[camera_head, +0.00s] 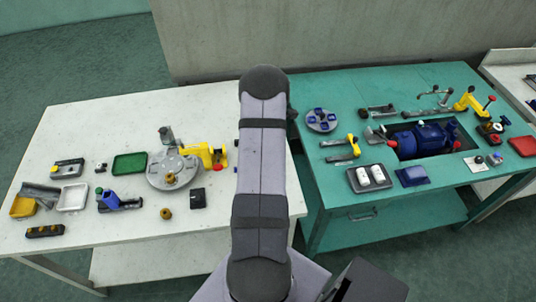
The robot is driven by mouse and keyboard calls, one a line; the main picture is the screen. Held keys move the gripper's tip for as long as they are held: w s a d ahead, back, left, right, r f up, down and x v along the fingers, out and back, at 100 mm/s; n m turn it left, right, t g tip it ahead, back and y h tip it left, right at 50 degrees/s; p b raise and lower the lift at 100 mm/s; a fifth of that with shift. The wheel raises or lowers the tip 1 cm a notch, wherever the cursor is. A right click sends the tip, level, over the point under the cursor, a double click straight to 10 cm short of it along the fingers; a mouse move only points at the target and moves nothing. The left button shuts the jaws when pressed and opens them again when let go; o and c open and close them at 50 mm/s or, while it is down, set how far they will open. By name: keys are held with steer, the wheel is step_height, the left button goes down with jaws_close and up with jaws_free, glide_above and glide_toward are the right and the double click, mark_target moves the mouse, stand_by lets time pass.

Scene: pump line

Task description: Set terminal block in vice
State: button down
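My arm rises through the middle of the head view, and my gripper is not visible. I cannot tell for sure which item is the terminal block; a small black block (197,197) lies on the white table, right of the blue and dark fixture. The vice is also uncertain: a grey and dark clamp-like fixture (67,168) stands at the table's left, and a blue and dark fixture (112,201) stands left of the round grey plate. Both are too small to show whether anything is in them.
The white table (80,125) holds a round grey plate (160,180), yellow clamp (205,154), green tray (129,165), white tray (73,198), yellow bin (23,207) and dark bar with orange spots (45,231). The teal table (330,95) holds a blue pump (425,139). The white table's front middle is clear.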

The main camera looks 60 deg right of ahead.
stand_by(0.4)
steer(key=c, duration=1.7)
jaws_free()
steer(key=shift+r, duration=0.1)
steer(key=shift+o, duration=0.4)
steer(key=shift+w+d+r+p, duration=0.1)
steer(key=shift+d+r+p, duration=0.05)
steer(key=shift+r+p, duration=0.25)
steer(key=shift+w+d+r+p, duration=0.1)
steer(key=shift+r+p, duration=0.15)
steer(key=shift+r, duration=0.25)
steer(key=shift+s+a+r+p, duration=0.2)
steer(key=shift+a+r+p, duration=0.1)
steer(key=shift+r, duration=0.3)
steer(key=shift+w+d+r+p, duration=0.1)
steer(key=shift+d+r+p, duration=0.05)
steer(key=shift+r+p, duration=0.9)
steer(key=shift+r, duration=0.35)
